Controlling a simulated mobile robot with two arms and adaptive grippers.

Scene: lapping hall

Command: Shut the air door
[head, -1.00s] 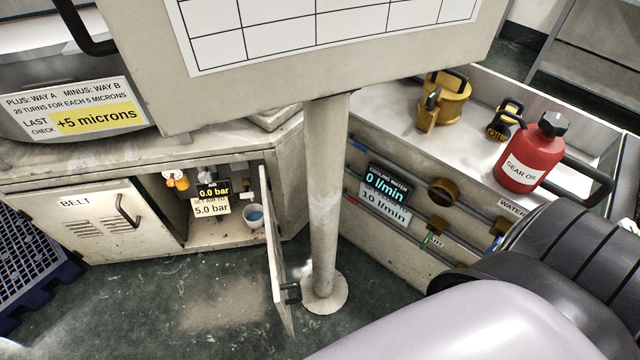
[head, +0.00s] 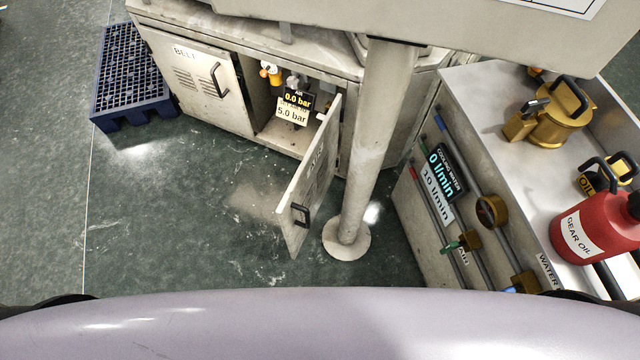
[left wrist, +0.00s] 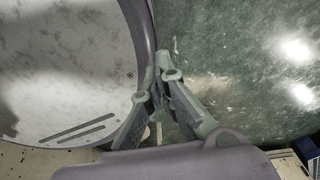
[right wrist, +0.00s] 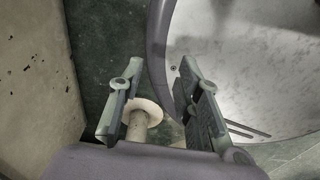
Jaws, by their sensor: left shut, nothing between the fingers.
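The air door (head: 310,185) stands open, swung out from the right side of the cabinet opening in the head view. Its black handle (head: 300,214) is on the outer face near the free edge. The air gauge (head: 297,100) inside reads 0.0 bar, above a label reading 5.0 bar. My left gripper (left wrist: 157,88) is shut and empty, over bare floor beside my base. My right gripper (right wrist: 161,72) is open and empty, with the post's foot showing beyond its fingers. Neither gripper is in the head view, and neither touches the door.
A grey post (head: 372,140) stands on the floor close to the right of the door. The shut belt door (head: 195,85) is left of the opening. A blue pallet (head: 130,75) lies at far left. A bench with a red gear oil can (head: 592,228) is at right. Floor left of the door is clear.

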